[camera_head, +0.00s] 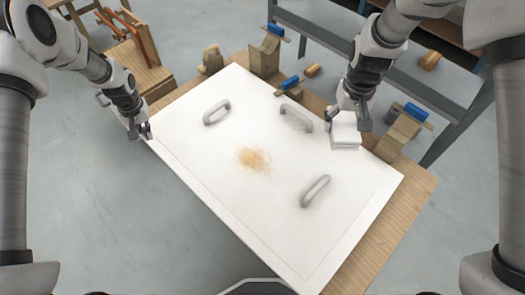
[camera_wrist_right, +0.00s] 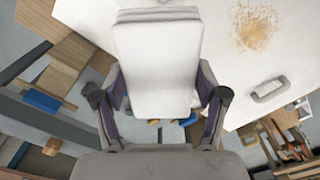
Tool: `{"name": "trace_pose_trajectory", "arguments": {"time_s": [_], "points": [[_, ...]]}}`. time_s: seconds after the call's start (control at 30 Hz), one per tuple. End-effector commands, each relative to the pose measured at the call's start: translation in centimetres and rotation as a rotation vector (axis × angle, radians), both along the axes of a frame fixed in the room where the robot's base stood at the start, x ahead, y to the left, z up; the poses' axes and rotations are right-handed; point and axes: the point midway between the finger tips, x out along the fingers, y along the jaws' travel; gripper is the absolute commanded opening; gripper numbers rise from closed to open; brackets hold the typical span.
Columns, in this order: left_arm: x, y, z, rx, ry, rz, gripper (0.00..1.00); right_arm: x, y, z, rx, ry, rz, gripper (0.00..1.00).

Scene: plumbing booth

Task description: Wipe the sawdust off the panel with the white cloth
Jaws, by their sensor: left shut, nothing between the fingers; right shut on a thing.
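A white panel (camera_head: 212,153) lies on a wooden table. A tan patch of sawdust (camera_head: 253,159) sits near its middle, and it also shows in the right wrist view (camera_wrist_right: 254,27). The folded white cloth (camera_head: 345,131) is at the panel's upper right edge in the head view. My right gripper (camera_head: 350,113) is shut on it, and in the right wrist view the cloth (camera_wrist_right: 158,65) stands between both fingers. I cannot tell whether the cloth touches the panel. My left gripper (camera_head: 146,135) is shut and empty at the panel's left corner.
Grey handles stand on the panel around the sawdust: one at left (camera_head: 217,112), one at the back (camera_head: 296,117), one at right (camera_head: 315,190). Wooden blocks with blue-handled tools (camera_head: 404,124) line the table's back edge. The panel's front is clear.

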Motion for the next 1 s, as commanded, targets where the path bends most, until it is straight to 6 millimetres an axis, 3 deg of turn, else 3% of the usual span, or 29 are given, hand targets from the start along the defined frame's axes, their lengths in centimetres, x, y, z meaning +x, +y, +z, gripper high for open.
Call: {"name": "trace_pose_trajectory", "arguments": {"time_s": [1.0], "points": [[0.0, 0.0, -2.1, 0.0, 0.0, 0.0, 0.0, 0.0, 0.0, -1.4, 0.0, 0.0, 0.0, 0.44]]}}
